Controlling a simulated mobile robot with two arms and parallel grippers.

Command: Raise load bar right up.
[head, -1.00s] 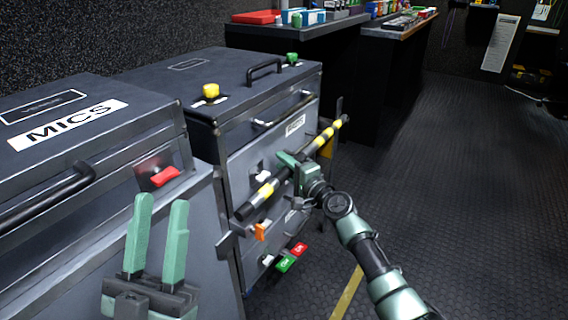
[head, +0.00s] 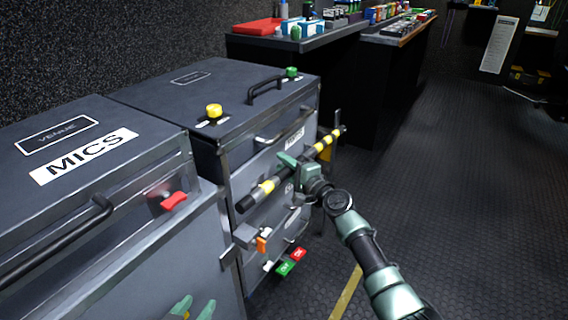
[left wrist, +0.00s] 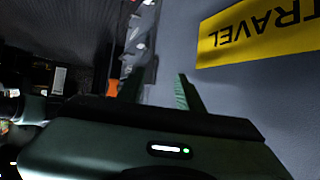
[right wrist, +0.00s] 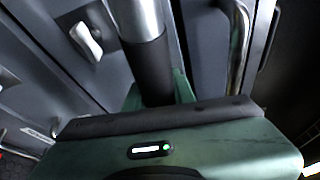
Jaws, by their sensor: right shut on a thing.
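The load bar (head: 267,187) is a black bar with yellow bands, held slanting across the front of the grey case (head: 270,95). Its near left end is clear of the lower bracket with the orange tab (head: 262,243). Its far end is close to an upright strip at the case's far corner; contact is unclear. My right gripper (head: 299,168) is shut around the bar's middle. The bar also shows between its fingers in the right wrist view (right wrist: 150,60). My left gripper (head: 195,306) is open and empty, low beside the MICS case, mostly cut off by the frame.
The MICS case (head: 60,200) with a red latch (head: 173,201) stands at the left. Green and red tags (head: 285,267) stick out low on the grey case. Benches with small items stand behind. The floor (head: 450,200) at the right is clear.

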